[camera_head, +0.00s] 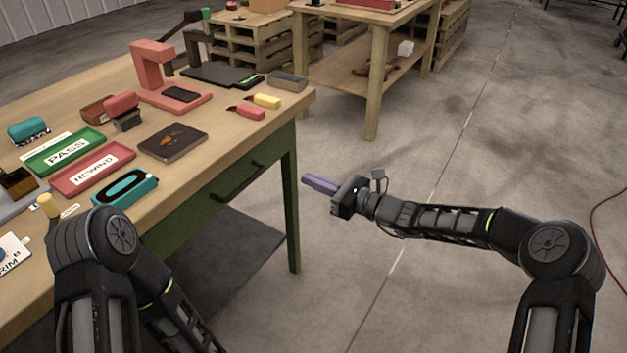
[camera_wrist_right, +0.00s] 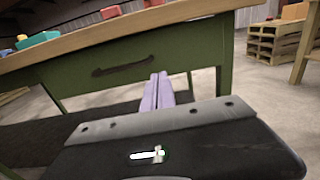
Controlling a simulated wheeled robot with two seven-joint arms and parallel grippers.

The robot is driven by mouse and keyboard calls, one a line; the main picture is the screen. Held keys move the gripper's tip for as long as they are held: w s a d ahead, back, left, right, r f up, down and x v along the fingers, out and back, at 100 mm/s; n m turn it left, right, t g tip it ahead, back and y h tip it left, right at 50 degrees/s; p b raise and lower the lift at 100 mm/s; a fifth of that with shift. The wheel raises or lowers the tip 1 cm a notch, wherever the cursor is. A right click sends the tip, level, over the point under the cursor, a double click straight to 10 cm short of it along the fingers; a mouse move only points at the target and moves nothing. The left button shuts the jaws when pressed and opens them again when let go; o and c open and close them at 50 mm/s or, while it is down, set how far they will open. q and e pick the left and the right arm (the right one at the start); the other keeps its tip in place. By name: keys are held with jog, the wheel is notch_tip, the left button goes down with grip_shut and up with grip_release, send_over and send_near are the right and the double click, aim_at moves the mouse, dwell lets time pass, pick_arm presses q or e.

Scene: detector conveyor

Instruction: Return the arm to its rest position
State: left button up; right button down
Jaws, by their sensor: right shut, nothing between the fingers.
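My right arm reaches in from the right in the head view. Its right gripper (camera_head: 306,181) has purple fingers, which are shut and empty. It hangs in free air over the floor, just right of the workbench (camera_head: 215,220) and apart from it. In the right wrist view the shut fingers (camera_wrist_right: 162,76) point toward the green bench front with its drawer handle (camera_wrist_right: 123,68). My left arm shows at the lower left in front of the bench, but its gripper is out of the picture.
The bench holds a green PASS tray (camera_head: 94,137), a red REWIND tray (camera_head: 122,152), a dark plate (camera_head: 173,141) and a red press-like stand (camera_head: 150,66). A second wooden table (camera_head: 373,120) stands behind. Open concrete floor (camera_head: 480,150) lies to the right.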

jog(key=shift+f, duration=0.1)
dwell(0.3)
jog(key=s+d+f+n+g+h, duration=0.2)
jog(key=s+f+n+g+h, duration=0.4)
jog(key=s+f, duration=0.75)
jog(key=s+d+f+n+g+h, duration=0.1)
jog(key=s+d+f+n+h, duration=0.15)
jog(key=s+f+n, duration=1)
jog(key=s+d+f+n+g+h, duration=0.1)
jog(key=s+d+f+n, duration=0.15)
jog(key=s, duration=0.55)
jog(key=s+d+f+n+g+h, duration=0.15)
jog(key=s+f, duration=0.25)
jog(key=s, duration=0.4)
notch_tip(320, 180, up, 15)
jog(key=a+p, duration=0.1)
jog(key=p, duration=1.4)
jog(key=shift+w+t, duration=0.2)
jog(key=shift+t, duration=0.15)
jog(key=shift+a, duration=0.15)
